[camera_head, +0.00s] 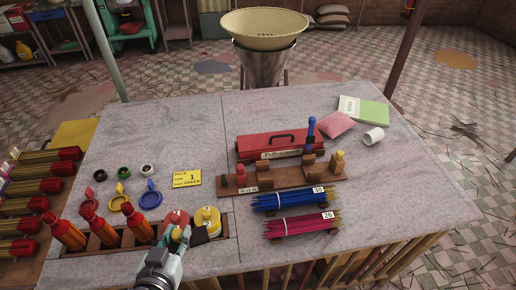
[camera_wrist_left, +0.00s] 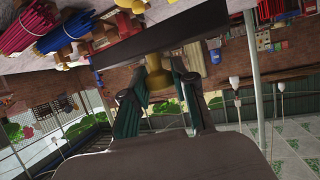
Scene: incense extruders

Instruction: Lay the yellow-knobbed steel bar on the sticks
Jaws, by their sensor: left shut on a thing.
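My left gripper (camera_head: 177,240) is at the front left of the table and shut on a yellow knob (camera_wrist_left: 157,77). In the left wrist view the knob joins a dark steel bar (camera_wrist_left: 165,42), which lies crosswise beyond the fingers. In the head view the yellow knob (camera_head: 178,233) shows at the fingertips, and a dark end of the bar (camera_head: 199,236) shows to its right. A bundle of blue sticks (camera_head: 285,200) and a bundle of pink sticks (camera_head: 297,226) lie right of the gripper, apart from it. My right gripper is not in view.
A wooden rack (camera_head: 290,179) with upright pegs stands behind the bundles, before a red toolbox (camera_head: 262,149). Orange-red bottles (camera_head: 103,228) stand in a wooden tray left of my gripper. A yellow card (camera_head: 187,178) lies mid-table. A white cup (camera_head: 373,136) lies at right.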

